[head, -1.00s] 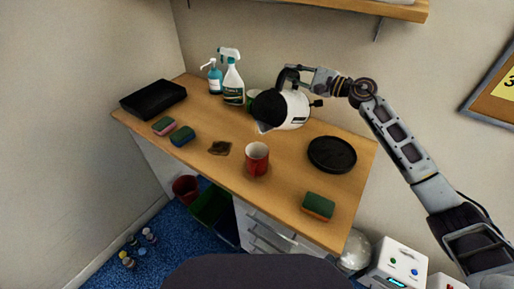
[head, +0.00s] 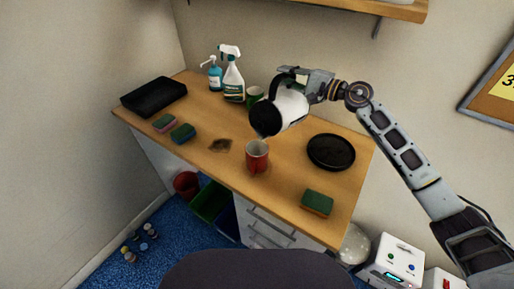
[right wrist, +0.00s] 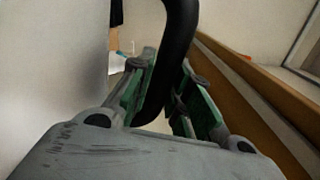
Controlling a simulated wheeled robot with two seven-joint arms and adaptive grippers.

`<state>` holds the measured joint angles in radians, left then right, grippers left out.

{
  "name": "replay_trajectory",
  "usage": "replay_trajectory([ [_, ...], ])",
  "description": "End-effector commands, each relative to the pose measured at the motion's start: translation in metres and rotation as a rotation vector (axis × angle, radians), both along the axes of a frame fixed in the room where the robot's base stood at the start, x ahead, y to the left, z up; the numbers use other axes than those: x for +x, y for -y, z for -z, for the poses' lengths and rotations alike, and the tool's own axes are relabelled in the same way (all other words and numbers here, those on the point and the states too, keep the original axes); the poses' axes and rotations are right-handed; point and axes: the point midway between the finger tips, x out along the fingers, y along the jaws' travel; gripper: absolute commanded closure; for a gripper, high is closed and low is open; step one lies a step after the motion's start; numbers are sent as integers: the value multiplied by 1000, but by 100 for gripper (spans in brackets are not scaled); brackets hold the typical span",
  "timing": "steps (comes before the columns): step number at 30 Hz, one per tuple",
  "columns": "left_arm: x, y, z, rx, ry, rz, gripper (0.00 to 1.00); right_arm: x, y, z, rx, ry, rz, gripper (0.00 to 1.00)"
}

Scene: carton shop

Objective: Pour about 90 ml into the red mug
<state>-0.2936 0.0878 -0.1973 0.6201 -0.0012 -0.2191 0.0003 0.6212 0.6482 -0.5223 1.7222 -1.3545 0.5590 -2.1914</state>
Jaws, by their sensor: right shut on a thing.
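The red mug (head: 257,158) stands upright on the wooden counter, near the middle of the head view. My right gripper (head: 292,78) is shut on the black handle of a white kettle with a black lid (head: 290,105). The kettle is off the counter, tilted steeply with its lid and spout end down to the left, just above the mug. A stream of water cannot be made out clearly. In the right wrist view the green finger pads (right wrist: 165,95) close around the black handle (right wrist: 178,50). My left gripper is not in view.
A green mug (head: 254,95) stands behind the kettle, near the spray bottle (head: 232,75) and a soap bottle (head: 214,74). A round black tray (head: 331,152) and a green sponge (head: 317,202) lie to the right. A brown stain (head: 220,145) and two sponges lie left.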

Motion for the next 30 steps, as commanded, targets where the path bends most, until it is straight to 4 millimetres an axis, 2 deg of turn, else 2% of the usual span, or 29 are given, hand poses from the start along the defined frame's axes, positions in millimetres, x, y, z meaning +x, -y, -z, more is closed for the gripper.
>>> replay_trajectory([
  [1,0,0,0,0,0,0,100,-1,0,-6,1,11,1,100],
  [18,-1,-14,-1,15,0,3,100,-17,-11,-15,-38,69,1,100],
  [30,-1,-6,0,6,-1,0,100,-27,-18,-22,-66,114,2,100],
])
